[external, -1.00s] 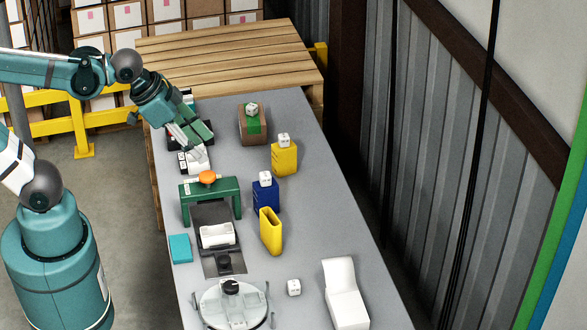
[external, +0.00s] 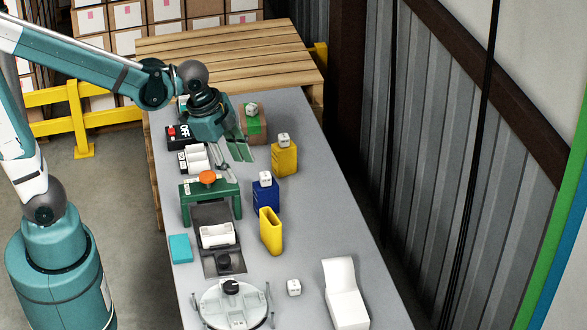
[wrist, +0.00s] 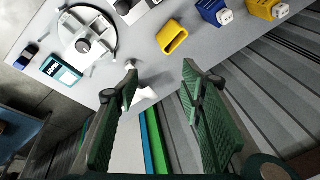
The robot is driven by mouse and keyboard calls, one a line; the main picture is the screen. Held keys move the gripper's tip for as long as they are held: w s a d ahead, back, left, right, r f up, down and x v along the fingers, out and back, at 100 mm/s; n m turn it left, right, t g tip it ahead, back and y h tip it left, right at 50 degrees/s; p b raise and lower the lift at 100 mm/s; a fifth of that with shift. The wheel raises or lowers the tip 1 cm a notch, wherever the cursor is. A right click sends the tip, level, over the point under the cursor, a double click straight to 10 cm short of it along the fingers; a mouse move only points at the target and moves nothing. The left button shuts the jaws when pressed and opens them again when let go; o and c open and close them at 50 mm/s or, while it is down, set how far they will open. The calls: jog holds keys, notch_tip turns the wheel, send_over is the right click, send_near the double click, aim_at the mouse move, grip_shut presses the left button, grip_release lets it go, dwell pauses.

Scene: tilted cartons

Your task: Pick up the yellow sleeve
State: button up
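The yellow sleeve (external: 270,232) is a hollow, open-ended piece on the grey table, in front of the blue carton in the external view. It also shows in the wrist view (wrist: 172,38) at the upper middle, beyond the fingertips, with its opening visible. My gripper (external: 238,162) is above the far part of the table, up and to the left of the sleeve and apart from it. In the wrist view its two green fingers (wrist: 160,82) are spread wide with nothing between them.
A blue carton (external: 265,200) with a white die on top stands just behind the sleeve, and a yellow carton (external: 284,160) with a die behind that. A green arch (external: 236,200) with an orange knob is to the left. A die (external: 294,287) and white stand (external: 343,300) are nearer; bare table lies between.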

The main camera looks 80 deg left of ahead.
jog(key=w+a+f+m+g+b, duration=0.1)
jog(key=w+f+m+b, duration=0.15)
jog(key=f, duration=0.25)
jog(key=w+a+f+m+g+b, duration=0.1)
jog(key=w+a+f, duration=0.15)
jog(key=f, duration=0.35)
jog(key=m+g+b, duration=0.2)
jog(key=m+b, duration=0.1)
jog(key=m, duration=0.1)
send_over(271, 221)
jog(key=d, duration=0.3)
jog(key=f, duration=1.2)
jog(key=shift+s+a+f, duration=0.1)
jog(key=shift+s+a, duration=0.15)
jog(key=shift+s, duration=0.1)
jog(key=shift+w+a+f+m, duration=0.15)
jog(key=shift+f+m, duration=0.2)
jog(key=shift+f, duration=0.35)
jog(key=shift+f, duration=1.25)
jog(key=shift+f+b, duration=0.8)
jog(key=shift+f, duration=1.85)
